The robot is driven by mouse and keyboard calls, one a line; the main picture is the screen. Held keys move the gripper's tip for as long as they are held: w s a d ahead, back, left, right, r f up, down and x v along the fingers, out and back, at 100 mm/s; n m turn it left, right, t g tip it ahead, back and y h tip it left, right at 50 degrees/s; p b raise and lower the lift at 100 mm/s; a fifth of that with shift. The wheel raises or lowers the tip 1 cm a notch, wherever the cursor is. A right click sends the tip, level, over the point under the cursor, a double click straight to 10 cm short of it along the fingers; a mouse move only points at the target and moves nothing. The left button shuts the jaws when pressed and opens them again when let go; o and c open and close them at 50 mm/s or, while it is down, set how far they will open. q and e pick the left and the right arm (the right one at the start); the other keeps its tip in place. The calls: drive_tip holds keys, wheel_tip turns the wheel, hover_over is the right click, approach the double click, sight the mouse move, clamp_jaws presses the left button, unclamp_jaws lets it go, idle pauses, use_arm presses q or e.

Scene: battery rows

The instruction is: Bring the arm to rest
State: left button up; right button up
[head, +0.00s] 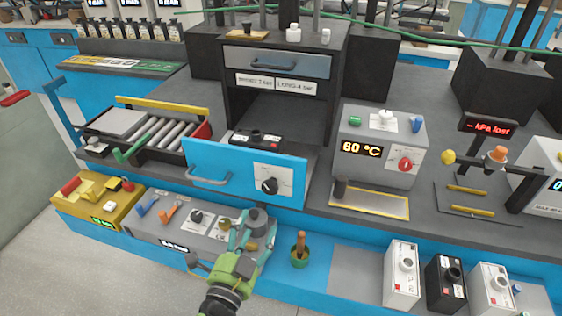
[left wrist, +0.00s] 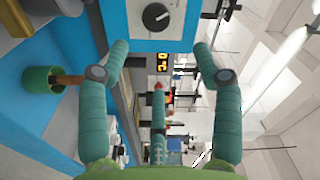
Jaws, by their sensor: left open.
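My left gripper (head: 252,236) is in front of the bench, above the blue front ledge, its green wrist at the bottom of the head view. It is open. In the left wrist view its two teal fingers (left wrist: 160,55) stand wide apart, with no object held between them. The blue front panel (head: 225,168) with a black dial (head: 269,186) is beyond the fingertips. The dial also shows in the left wrist view (left wrist: 155,17), ahead of the gap. My right gripper is not in view.
A green pot (head: 300,260) with a brown handle stands close right of the gripper. A grey control box (head: 180,231) is at its left. White and black boxes (head: 401,275) line the ledge at right. A grey patch (head: 355,270) between is bare.

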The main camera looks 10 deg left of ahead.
use_arm(q)
drive_tip(key=s+a+f+n+g+y, duration=0.3)
drive_tip(key=s+a+f+n+g, duration=0.2)
drive_tip(key=a+f+n+g, duration=0.25)
drive_tip(key=s+d+f+n+g+h, duration=0.1)
drive_tip(key=s+d+f+g, duration=0.15)
drive_tip(key=s, duration=0.35)
drive_tip(key=s+d+f+n+g+h, duration=0.1)
drive_tip(key=s+f+n+g+h, duration=0.1)
drive_tip(key=s+f+g, duration=0.3)
drive_tip(key=s+f, duration=0.2)
drive_tip(key=f, duration=1)
drive_tip(key=s+f, duration=0.3)
drive_tip(key=f, duration=0.8)
drive_tip(key=s+a+f+g, duration=0.2)
drive_tip(key=s+f, duration=1)
drive_tip(key=s, duration=0.2)
drive_tip(key=shift+s+a+f+y, duration=0.15)
drive_tip(key=shift+s+f+y, duration=0.15)
drive_tip(key=shift+s+f, duration=0.1)
